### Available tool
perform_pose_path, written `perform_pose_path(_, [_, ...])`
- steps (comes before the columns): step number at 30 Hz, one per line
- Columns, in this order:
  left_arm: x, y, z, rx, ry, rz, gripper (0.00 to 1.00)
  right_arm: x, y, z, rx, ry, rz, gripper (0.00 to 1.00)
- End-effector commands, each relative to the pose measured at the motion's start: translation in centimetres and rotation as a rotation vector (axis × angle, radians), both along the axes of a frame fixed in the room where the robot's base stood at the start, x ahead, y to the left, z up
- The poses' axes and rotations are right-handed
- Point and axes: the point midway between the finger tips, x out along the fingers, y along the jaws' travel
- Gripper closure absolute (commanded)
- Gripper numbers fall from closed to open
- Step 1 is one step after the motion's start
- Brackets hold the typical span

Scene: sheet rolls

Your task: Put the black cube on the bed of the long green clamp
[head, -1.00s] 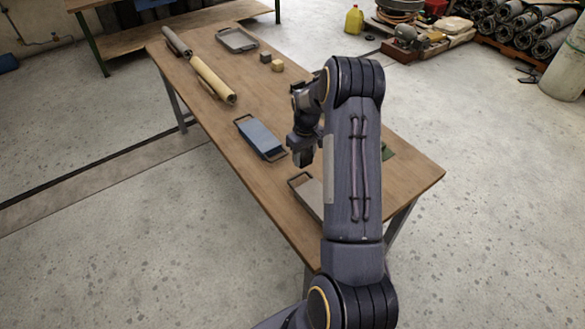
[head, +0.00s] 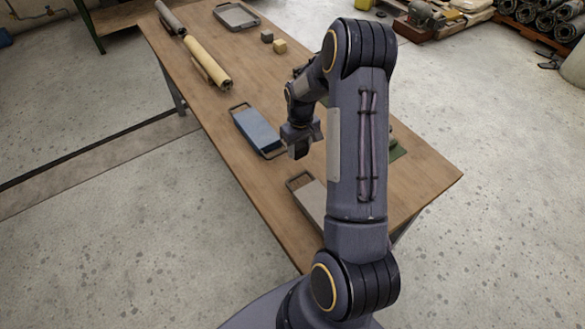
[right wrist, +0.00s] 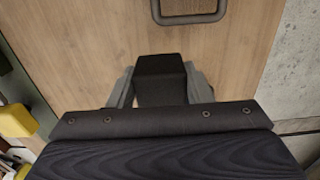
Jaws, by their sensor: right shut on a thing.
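A black cube (right wrist: 160,70) sits between the two fingers of my right gripper (right wrist: 160,88) in the right wrist view. The gripper is shut on it, above the wooden table. In the head view my right gripper (head: 299,150) hangs over the table, just right of the blue block's near end; the cube is hard to tell from the dark fingers there. A green piece (head: 396,149), perhaps part of the green clamp, shows at the table's right edge, mostly hidden behind my right arm. Its bed cannot be seen. My left gripper is out of view.
On the table (head: 230,180) are a blue block in a handled frame (head: 257,130), a grey handled piece (head: 312,197) partly behind my arm, a dark grey cube (head: 267,36), a tan cube (head: 280,46), rolls (head: 207,62) and a grey tray (head: 237,16). The near left part is bare.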

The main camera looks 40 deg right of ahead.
Motion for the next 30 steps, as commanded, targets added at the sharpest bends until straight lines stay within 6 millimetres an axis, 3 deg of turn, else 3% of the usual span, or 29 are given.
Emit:
perform_pose_path(1, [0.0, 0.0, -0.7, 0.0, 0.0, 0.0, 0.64, 0.0, 0.6, -1.0, 0.001, 0.001, 0.003, 0.8])
perform_pose_path(10, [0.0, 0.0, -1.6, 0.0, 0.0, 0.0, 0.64, 0.0, 2.1, -2.7, 0.001, 0.0, 0.002, 0.8])
perform_pose_path(13, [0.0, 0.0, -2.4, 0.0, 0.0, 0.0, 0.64, -0.1, 3.2, -4.1, 0.001, 0.001, 0.004, 0.8])
perform_pose_path(17, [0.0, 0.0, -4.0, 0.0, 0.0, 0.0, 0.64, -0.1, 3.0, -6.5, 0.0, 0.0, 0.0, 0.8])
perform_pose_path(29, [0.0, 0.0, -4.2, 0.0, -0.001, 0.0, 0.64, -0.1, 3.0, -7.0, 0.0, -0.001, 0.0, 0.8])
perform_pose_path(30, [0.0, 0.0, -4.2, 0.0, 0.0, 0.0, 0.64, -0.1, 3.0, -6.9, 0.0, -0.001, 0.0, 0.52])
